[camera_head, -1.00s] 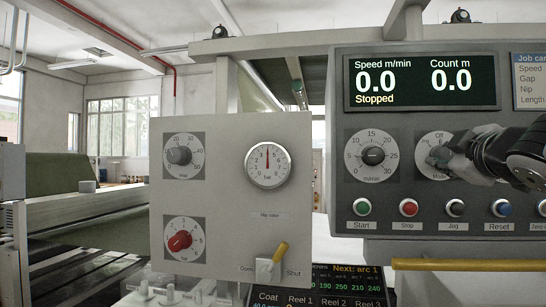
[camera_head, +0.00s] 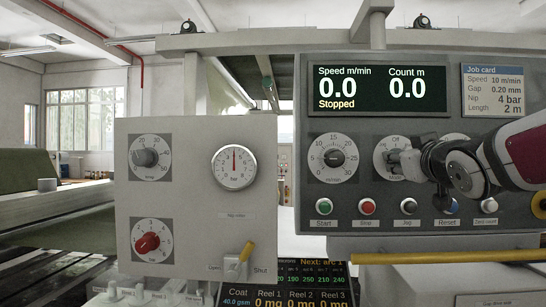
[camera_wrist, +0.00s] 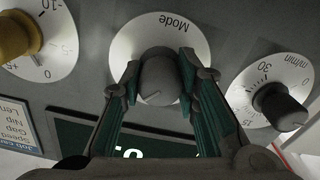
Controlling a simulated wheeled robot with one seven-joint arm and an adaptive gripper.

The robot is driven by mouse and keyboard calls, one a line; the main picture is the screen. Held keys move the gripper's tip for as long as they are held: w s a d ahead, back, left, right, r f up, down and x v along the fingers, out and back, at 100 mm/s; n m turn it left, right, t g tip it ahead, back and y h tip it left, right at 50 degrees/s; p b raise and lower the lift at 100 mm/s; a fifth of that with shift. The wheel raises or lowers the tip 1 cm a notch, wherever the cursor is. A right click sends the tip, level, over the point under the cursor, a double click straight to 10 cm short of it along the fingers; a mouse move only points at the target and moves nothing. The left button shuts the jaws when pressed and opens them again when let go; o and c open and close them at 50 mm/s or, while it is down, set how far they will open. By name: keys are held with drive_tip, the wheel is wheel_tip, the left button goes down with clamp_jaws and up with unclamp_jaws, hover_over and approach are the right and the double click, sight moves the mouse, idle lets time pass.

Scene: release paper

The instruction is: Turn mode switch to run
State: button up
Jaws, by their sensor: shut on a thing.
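The mode switch is a grey knob (camera_wrist: 160,82) on a round white dial marked "Mode" (camera_wrist: 177,27) in the wrist view. In the head view its dial (camera_head: 388,146), with "Off" at the top, is partly hidden by my gripper (camera_head: 410,158). My gripper (camera_wrist: 160,88) has its two green-padded fingers on either side of the knob, shut on it. A pointer line shows on the knob, but the position it marks is hard to read. The display (camera_head: 377,90) reads speed 0.0, count 0.0 and "Stopped".
The speed dial (camera_head: 336,157) is just left of the mode switch. Start (camera_head: 324,206), Stop (camera_head: 367,206), Jog and Reset buttons sit below. A yellow rail (camera_head: 440,257) runs under the panel. The nip panel (camera_head: 195,195) with gauge and lever stands at left.

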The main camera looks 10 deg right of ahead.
drive_tip(key=shift+m, duration=0.6)
drive_tip(key=o, duration=1.2)
drive_tip(key=v, duration=1.2)
drive_tip(key=s+a+f+g+y, duration=0.2)
drive_tip(key=a+f+g, duration=0.4)
drive_tip(key=f, duration=0.8)
drive_tip(key=s+a+f+g+y, duration=0.1)
drive_tip(key=s+a+f+g, duration=0.1)
drive_tip(key=s+a+f, duration=0.1)
drive_tip(key=s+a+f+g+y, duration=0.1)
drive_tip(key=s+a+f+g, duration=0.1)
drive_tip(key=s+a+f, duration=0.2)
drive_tip(key=s+a+f+n+g+y, duration=0.1)
drive_tip(key=s+a+f+g, duration=0.1)
drive_tip(key=f, duration=0.4)
drive_tip(key=shift+s+a, duration=0.45)
drive_tip(key=shift+s, duration=0.2)
drive_tip(key=shift+s+a, duration=0.45)
drive_tip(key=shift+s, duration=0.25)
